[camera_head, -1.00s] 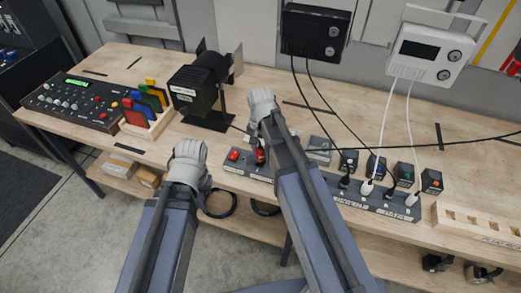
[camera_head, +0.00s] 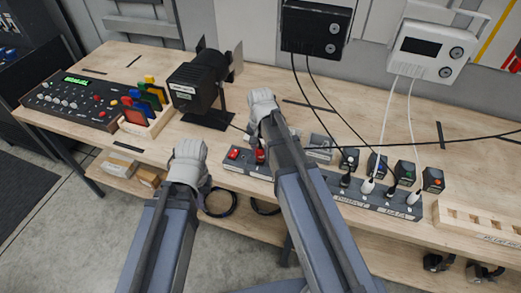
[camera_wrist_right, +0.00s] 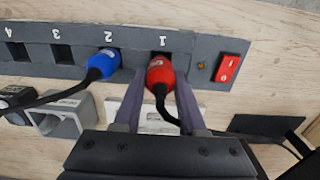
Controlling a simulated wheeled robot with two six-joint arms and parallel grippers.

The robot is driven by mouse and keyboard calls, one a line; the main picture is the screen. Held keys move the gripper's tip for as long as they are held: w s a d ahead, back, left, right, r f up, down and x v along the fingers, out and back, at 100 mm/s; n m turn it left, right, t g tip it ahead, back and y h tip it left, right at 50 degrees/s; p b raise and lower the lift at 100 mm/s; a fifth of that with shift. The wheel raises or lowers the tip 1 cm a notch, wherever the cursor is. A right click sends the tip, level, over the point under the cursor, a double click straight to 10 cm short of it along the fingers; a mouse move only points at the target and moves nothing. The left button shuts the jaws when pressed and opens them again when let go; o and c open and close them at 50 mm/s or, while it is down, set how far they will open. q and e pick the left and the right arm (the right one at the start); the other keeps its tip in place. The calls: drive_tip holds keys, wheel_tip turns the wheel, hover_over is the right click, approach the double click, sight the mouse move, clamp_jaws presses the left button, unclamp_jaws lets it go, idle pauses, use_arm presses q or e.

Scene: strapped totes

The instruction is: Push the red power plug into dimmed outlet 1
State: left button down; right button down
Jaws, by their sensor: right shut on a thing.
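The red power plug (camera_wrist_right: 160,75) is between the fingers of my right gripper (camera_wrist_right: 158,92), which is shut on it. In the right wrist view the plug's front overlaps the opening of outlet 1 on the grey dimmer strip (camera_wrist_right: 207,48); I cannot tell how deep it sits. A black cable trails from its back. The plug (camera_head: 260,156) also shows as a small red patch beside my right gripper (camera_head: 262,105) in the head view. My arm hides part of the strip there. My left gripper (camera_head: 188,160) hangs in front of the table edge, away from the strip; its fingers are unclear.
A blue plug (camera_wrist_right: 102,64) sits at neighbouring outlet 2. A red switch (camera_wrist_right: 228,68) is at the strip's end. A black lamp (camera_head: 195,85) stands behind. Another strip (camera_head: 375,203) with several plugs lies to the right. Wooden tabletop (camera_head: 280,85) is clear behind the right gripper.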

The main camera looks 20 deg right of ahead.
drive_tip(key=shift+f+b, duration=1.1)
drive_tip(key=shift+f, duration=0.05)
drive_tip(key=shift+c, duration=2)
unclamp_jaws()
drive_tip(key=shift+r, duration=0.1)
wheel_tip(320, 180, up, 8)
drive_tip(key=p, duration=0.8)
drive_tip(key=shift+f, duration=0.2)
